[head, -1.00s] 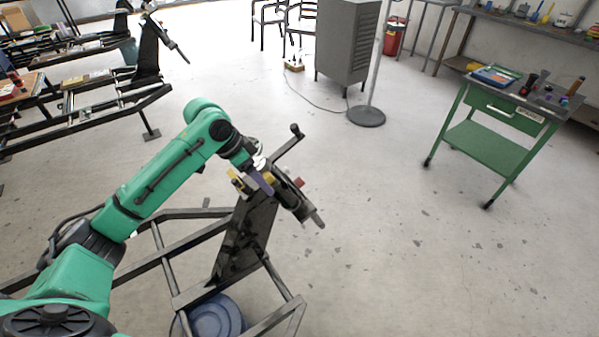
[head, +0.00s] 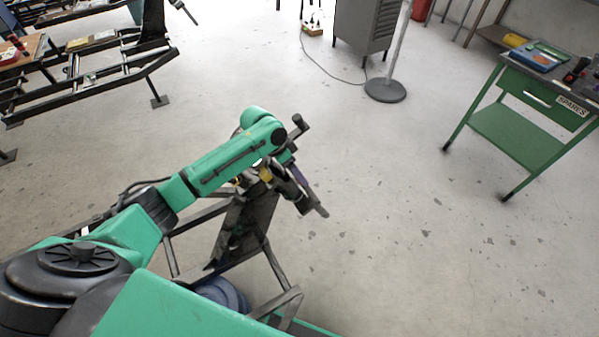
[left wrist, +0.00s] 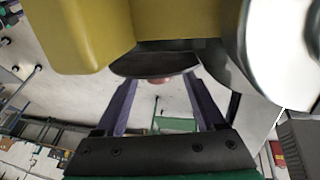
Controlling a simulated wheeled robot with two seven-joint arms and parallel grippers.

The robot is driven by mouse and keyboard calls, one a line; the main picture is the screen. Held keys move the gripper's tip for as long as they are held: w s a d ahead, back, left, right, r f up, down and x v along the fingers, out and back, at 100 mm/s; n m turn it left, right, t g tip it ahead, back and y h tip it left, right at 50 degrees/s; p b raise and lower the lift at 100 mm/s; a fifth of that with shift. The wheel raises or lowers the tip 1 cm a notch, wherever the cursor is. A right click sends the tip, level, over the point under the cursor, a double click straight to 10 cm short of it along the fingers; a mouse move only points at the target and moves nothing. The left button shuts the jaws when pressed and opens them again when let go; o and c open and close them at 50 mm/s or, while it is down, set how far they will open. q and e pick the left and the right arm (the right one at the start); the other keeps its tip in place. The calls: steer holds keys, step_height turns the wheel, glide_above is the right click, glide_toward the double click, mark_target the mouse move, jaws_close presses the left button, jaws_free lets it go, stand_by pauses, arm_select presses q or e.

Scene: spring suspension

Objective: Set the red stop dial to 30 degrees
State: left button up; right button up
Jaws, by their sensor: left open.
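My left gripper (left wrist: 160,98) is open, its two purple fingers apart on either side of a dark rounded part (left wrist: 155,62) in the left wrist view. A small reddish patch (left wrist: 161,80) shows between the fingers under that part; I cannot tell whether it is the red stop dial. No dial markings can be read. In the head view, my left arm mostly hides the gripper, with one purple finger visible beside the dark mechanism (head: 302,198) on the slanted plate (head: 257,215). My right gripper is not in view.
Close to my left gripper are a yellow block (left wrist: 178,20) and a white round part (left wrist: 282,50). A black frame (head: 280,302) and blue round object (head: 222,292) stand below. A green cart (head: 515,138) is at right; the floor between is clear.

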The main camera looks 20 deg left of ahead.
arm_select(q)
steer(key=shift+d+f, duration=0.2)
steer(key=shift+f, duration=0.25)
steer(key=shift+d+f, duration=0.1)
steer(key=shift+f, duration=0.05)
steer(key=shift+c, duration=1.3)
jaws_close()
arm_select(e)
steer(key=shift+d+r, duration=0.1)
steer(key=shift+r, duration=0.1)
